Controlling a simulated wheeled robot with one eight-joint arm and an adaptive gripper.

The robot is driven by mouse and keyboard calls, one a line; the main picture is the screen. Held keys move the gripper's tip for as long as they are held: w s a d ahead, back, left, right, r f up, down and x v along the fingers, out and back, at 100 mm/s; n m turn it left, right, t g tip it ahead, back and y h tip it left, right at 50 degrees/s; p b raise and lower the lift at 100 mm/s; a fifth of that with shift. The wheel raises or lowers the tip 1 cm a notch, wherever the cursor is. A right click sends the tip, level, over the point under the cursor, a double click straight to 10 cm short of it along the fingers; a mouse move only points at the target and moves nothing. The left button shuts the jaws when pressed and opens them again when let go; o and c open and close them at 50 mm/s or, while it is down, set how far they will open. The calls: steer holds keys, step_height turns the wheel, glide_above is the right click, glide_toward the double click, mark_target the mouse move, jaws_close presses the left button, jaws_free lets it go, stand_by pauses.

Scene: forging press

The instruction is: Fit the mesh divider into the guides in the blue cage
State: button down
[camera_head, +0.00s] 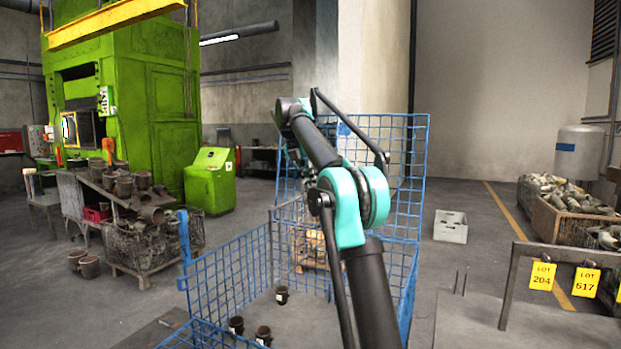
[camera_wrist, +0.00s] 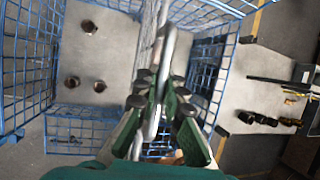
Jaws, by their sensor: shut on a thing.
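The blue cage (camera_head: 232,275) is a wire-mesh crate in the middle of the head view; its mesh also shows in the wrist view (camera_wrist: 30,60). A tall blue mesh panel (camera_head: 405,150) rises above its far right side. In the wrist view my gripper (camera_wrist: 158,88) is shut on a thin grey metal edge, which appears to be the mesh divider (camera_wrist: 163,45) seen nearly edge-on. It runs upright through the picture, over the cage. In the head view my arm hides the gripper. I cannot make out the guides, or whether the divider touches them.
Several dark cups lie on the cage floor, one of them near the middle (camera_head: 282,294). A bench with yellow lot tags (camera_head: 542,276) stands at the right. A green press (camera_head: 150,120) stands at the back left.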

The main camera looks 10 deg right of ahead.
mark_target(313, 250)
steer(key=shift+f, duration=12.15)
